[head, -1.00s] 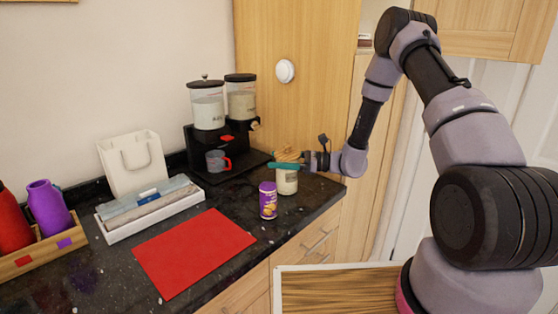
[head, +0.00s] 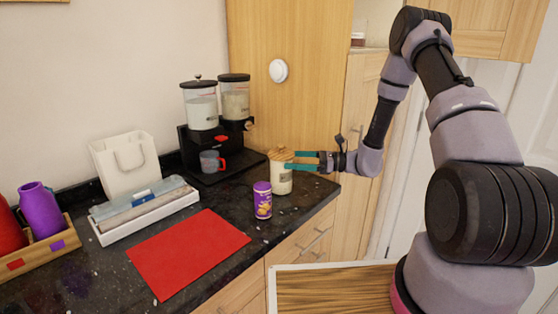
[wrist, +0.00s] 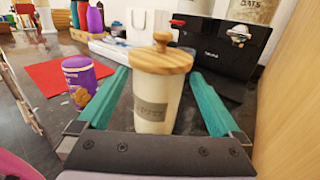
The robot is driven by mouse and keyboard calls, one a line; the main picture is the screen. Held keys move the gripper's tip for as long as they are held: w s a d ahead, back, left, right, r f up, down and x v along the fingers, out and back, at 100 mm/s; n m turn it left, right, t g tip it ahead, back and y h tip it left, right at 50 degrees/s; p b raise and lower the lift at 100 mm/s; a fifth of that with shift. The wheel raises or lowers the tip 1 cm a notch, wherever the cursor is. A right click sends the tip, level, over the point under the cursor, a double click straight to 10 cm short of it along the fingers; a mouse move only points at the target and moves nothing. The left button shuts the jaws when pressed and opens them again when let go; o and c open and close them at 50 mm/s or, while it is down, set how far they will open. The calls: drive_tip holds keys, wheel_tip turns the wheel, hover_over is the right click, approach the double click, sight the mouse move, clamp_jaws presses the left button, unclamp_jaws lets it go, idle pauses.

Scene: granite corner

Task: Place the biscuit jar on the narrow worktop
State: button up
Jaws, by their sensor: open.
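The biscuit jar (head: 281,183) is a cream jar with a wooden knobbed lid and a small grey label. It stands upright on the dark speckled worktop (head: 222,195), near the front right end. In the wrist view the jar (wrist: 157,103) is centred ahead of my gripper (wrist: 160,76). My gripper (head: 303,162) is open, with its teal fingers at the right side of the jar, near lid height. I cannot tell whether a finger touches it. The jar's far side is hidden.
A purple tin (head: 262,200) stands close in front of the jar. A cereal dispenser (head: 216,115) with a grey cup (head: 210,161) is behind left. A red mat (head: 187,252) lies further left. A wooden cabinet (head: 290,60) rises behind the jar.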

drive_tip(key=d, duration=0.5)
drive_tip(key=s+d+r+n+g+h, duration=0.1)
drive_tip(key=s+r+n+g+h, duration=0.3)
drive_tip(key=s+r+n+h, duration=0.8)
drive_tip(key=s+d+r+n+t+h, duration=0.1)
drive_tip(key=s+d+r+t, duration=0.3)
drive_tip(key=r, duration=0.5)
drive_tip(key=s+d+r+n+t+h, duration=0.2)
drive_tip(key=s+d+r+t, duration=0.2)
drive_tip(key=s+r, duration=0.5)
drive_tip(key=shift+d+t+h, duration=0.3)
drive_tip(key=shift+d+h, duration=0.1)
drive_tip(key=shift+d, duration=0.55)
